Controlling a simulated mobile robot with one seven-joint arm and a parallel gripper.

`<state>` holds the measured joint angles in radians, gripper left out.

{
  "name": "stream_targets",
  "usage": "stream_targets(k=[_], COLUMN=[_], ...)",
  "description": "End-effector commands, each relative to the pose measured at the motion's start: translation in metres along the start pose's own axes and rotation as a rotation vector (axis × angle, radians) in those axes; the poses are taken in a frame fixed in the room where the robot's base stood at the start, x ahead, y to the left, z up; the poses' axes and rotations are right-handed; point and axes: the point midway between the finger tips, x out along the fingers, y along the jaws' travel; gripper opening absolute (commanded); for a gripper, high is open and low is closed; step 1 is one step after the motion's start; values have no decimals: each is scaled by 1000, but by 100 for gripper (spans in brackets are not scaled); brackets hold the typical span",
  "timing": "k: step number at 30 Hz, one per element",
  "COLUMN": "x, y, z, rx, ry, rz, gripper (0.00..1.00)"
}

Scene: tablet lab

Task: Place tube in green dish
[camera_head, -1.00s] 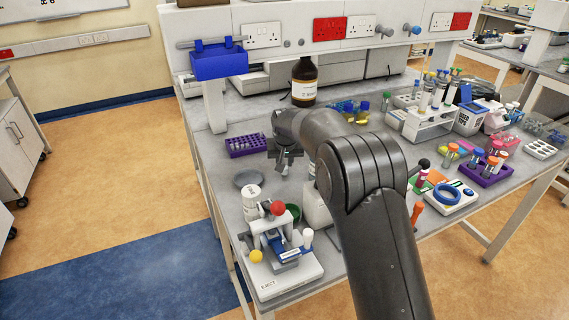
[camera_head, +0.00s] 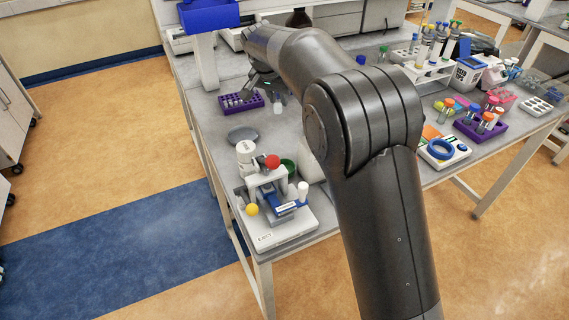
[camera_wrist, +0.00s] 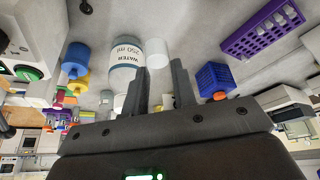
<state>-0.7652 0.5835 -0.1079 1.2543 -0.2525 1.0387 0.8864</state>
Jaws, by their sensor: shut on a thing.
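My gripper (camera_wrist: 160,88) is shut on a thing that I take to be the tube. A pale piece (camera_wrist: 168,101) shows low between the two dark fingers in the wrist view, but most of it is hidden. In the head view my gripper (camera_head: 256,86) is over the purple rack (camera_head: 227,103), at the back left of the bench. The green dish (camera_head: 288,167) is dark and round. It sits nearer the front, behind the white instrument and partly hidden by it. My gripper is well apart from the dish.
A grey dish (camera_head: 242,134) and a white bottle (camera_head: 246,152) stand left of the green dish. A white instrument with a red ball (camera_head: 272,161) is at the front. Racks of tubes (camera_head: 428,68) fill the right side. My arm hides the bench's middle.

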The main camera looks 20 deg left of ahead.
Motion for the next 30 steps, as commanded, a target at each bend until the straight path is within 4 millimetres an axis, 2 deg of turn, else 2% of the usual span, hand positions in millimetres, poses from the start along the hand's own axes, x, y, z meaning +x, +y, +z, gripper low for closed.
stream_targets(k=[21,27,30], x=[-90,-100,-91], y=[63,71,72], z=[65,72,77], rx=[1033,1161,1177], ry=[-1,-2,-2], rz=[429,483,492], gripper=[3,3,3])
